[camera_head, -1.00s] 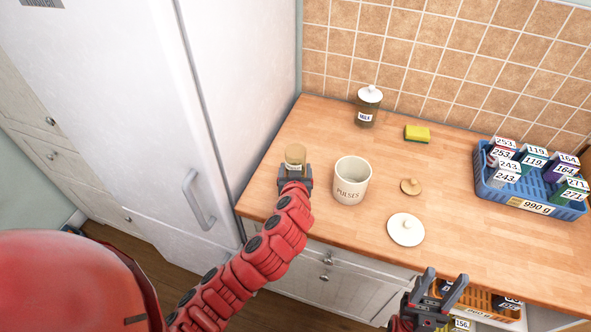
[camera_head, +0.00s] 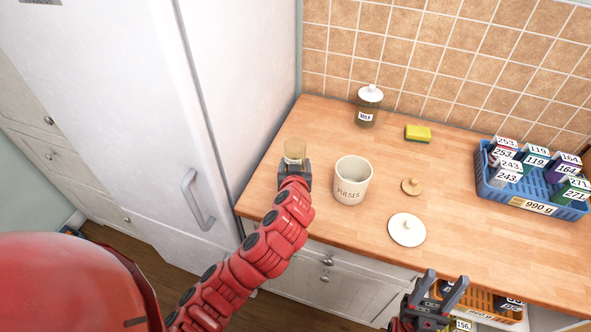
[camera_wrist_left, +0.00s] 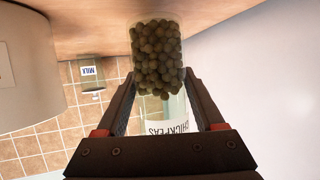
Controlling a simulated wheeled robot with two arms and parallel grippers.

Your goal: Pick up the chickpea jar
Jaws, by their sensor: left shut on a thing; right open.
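The chickpea jar (camera_head: 294,152) is clear glass with brown chickpeas in its lower part. It is at the left end of the counter. My left gripper (camera_head: 294,174) is shut on it from the front. In the left wrist view, which is upside down, the jar (camera_wrist_left: 158,60) is between the two fingers of my left gripper (camera_wrist_left: 158,92), with its "CHICKPEAS" label partly hidden by the gripper body. I cannot tell whether its base touches the counter. My right gripper (camera_head: 441,288) is open and empty in front of the counter's edge.
A cream "PULSES" crock (camera_head: 351,181) stands open just right of the jar. A "MILK" jar (camera_head: 368,108), sponge (camera_head: 418,134) and blue basket (camera_head: 527,206) are farther off. The fridge (camera_head: 240,90) is left.

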